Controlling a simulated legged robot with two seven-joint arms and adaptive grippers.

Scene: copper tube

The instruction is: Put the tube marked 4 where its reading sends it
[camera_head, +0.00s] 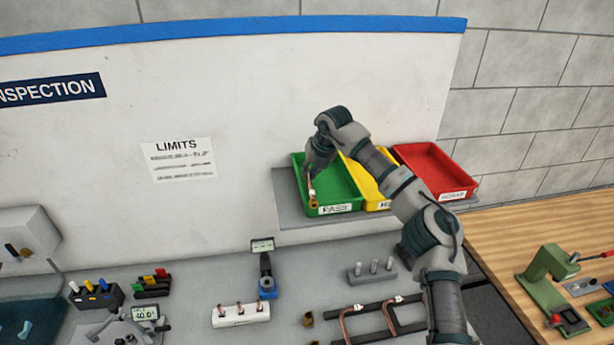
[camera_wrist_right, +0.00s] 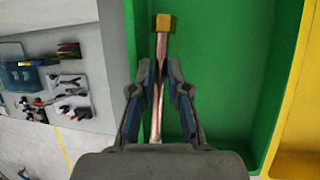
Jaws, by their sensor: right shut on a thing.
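My right gripper (camera_head: 314,172) is shut on a copper tube (camera_head: 311,190) with a brass end; the wrist view shows it between the fingers (camera_wrist_right: 160,78), with the brass end (camera_wrist_right: 163,23) beyond the tips. I cannot read a number on this tube. It is at the left side of the green PASS tray (camera_head: 338,170); in the wrist view the green floor (camera_wrist_right: 215,70) lies behind it. Whether it touches the tray I cannot tell. The yellow tray (camera_head: 374,185) and red tray (camera_head: 440,165) stand to the right. My left gripper is not in view.
A LIMITS sheet (camera_head: 180,158) hangs on the wall, its lines unreadable. Other bent copper tubes lie on a dark rack (camera_head: 372,312). A white block (camera_head: 241,313) holds several small fittings. A gauge with a small display (camera_head: 262,246) stands behind it. A grey peg block (camera_head: 372,274) stands nearby.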

